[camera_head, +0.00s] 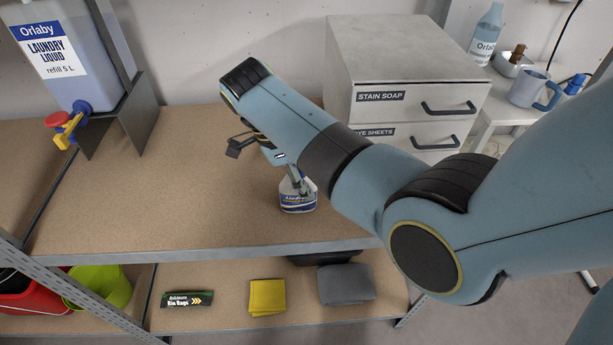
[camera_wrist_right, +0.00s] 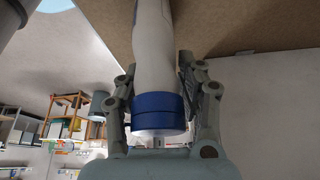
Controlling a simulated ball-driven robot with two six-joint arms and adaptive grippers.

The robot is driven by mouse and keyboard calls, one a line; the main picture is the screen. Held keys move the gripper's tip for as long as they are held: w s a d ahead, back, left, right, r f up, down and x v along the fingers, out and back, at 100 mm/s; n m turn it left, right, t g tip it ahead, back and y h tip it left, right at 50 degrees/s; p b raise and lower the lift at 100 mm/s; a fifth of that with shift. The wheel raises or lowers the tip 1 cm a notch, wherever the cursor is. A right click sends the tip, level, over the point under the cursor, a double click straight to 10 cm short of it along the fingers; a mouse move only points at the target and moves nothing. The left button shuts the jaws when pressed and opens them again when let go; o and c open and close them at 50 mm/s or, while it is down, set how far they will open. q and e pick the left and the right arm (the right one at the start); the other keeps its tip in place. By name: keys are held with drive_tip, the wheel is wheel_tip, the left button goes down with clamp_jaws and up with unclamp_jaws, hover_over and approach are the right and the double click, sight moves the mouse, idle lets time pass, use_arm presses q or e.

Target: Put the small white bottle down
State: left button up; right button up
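The small white bottle (camera_head: 298,204) with a dark blue label shows in the head view, low over the wooden shelf board, and looks upright. Its upper part is hidden behind my right gripper (camera_head: 299,184). I cannot tell for sure whether its base touches the board. In the right wrist view the bottle (camera_wrist_right: 155,55) shows a plain white side and a wide blue band close to the palm. The fingers of my right gripper (camera_wrist_right: 160,80) lie on both sides of it and look closed on it. My left gripper is not in view.
A laundry liquid container (camera_head: 75,55) on a metal stand is at left. A drawer unit (camera_head: 400,55) stands behind my arm at right. The wooden board (camera_head: 170,190) is clear left of the bottle. A yellow cloth (camera_head: 267,297) and grey cloth (camera_head: 345,284) lie below.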

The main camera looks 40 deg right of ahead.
drive_tip(key=shift+o, duration=1.2)
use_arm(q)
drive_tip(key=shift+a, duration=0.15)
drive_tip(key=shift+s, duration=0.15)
use_arm(e)
drive_tip(key=shift+r, duration=0.2)
drive_tip(key=v, duration=0.6)
drive_tip(key=shift+w+a+r, duration=0.1)
use_arm(q)
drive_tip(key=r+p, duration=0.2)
drive_tip(key=p, duration=0.1)
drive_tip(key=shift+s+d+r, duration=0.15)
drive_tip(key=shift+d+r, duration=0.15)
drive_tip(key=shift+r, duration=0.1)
use_arm(e)
drive_tip(key=v, duration=0.5)
drive_tip(key=shift+r, duration=0.4)
